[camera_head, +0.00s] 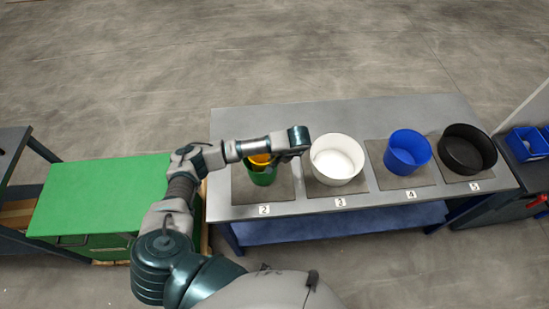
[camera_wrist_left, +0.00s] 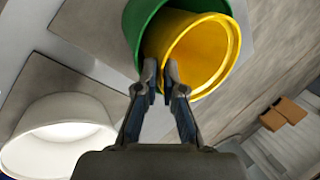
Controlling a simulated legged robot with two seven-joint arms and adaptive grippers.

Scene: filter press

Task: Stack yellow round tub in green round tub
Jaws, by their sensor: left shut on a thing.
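The green round tub (camera_head: 263,178) stands on the grey mat numbered 2, partly hidden by my left arm. The yellow round tub (camera_head: 260,159) shows above it at the green tub's mouth. In the left wrist view the yellow tub (camera_wrist_left: 205,55) overlaps the green tub (camera_wrist_left: 136,22), with its lower part inside or over the opening. Its rim stands out past the green rim on the right. I cannot tell whether it rests on the bottom. My left gripper (camera_wrist_left: 161,75) is shut on the yellow tub's near wall at the rim. My right gripper is not in view.
A white tub (camera_head: 338,160), a blue tub (camera_head: 407,152) and a black tub (camera_head: 467,150) stand on mats to the right along the grey table (camera_head: 300,120). The white tub is close to my left gripper. A green cabinet (camera_head: 100,190) stands left of the table.

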